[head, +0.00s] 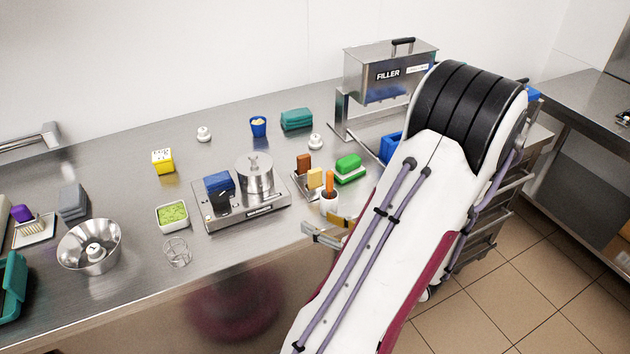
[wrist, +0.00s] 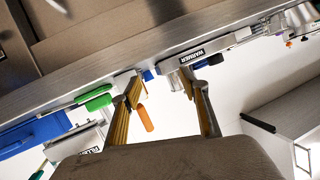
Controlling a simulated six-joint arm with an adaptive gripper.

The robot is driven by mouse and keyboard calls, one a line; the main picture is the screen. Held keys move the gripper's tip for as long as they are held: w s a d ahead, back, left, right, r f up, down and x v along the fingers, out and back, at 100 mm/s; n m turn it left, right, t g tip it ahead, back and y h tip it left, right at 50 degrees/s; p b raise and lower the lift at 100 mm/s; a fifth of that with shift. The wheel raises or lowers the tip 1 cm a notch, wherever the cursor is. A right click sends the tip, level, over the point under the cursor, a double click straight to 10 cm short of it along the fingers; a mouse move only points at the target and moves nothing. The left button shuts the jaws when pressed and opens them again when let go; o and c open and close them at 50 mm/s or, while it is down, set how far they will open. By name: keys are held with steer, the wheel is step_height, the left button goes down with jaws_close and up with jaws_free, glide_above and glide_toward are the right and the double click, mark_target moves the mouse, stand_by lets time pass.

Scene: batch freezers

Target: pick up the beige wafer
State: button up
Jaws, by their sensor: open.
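The beige wafer (head: 315,178) stands upright on a small metal tray (head: 299,188) on the steel counter, next to a brown wafer (head: 303,162). A white cup (head: 329,203) with an orange-handled tool (head: 330,181) is just in front of it to the right. My gripper (head: 328,230) is open at the counter's front edge, nearer the camera than the wafer and apart from it. In the wrist view my gripper (wrist: 160,80) has its two fingers spread, with the orange handle (wrist: 145,117) showing between them. I cannot make out the beige wafer there.
A warmer (head: 240,203) with a steel pot (head: 255,173) and blue block stands left of the tray. A green block (head: 348,165) is to the right. The filler (head: 388,72) stands behind. A bowl of green food (head: 172,215) is further left. The counter behind the warmer is partly clear.

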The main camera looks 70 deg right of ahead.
steer(key=s+d+h, duration=0.1)
steer(key=s+h, duration=0.1)
steer(key=h, duration=0.3)
glide_toward(316, 181)
steer(key=shift+w+d+f+m+t, duration=0.3)
steer(key=shift+w+d+f, duration=0.15)
steer(key=shift+w, duration=0.15)
steer(key=shift+w+d+r+h, duration=0.1)
steer(key=shift+w+d+h, duration=0.3)
steer(key=shift+w+d, duration=0.15)
steer(key=shift+w+d, duration=0.1)
steer(key=shift+w, duration=0.05)
steer(key=shift+x, duration=1.15)
steer(key=shift+d, duration=0.1)
steer(key=shift+x, duration=2.55)
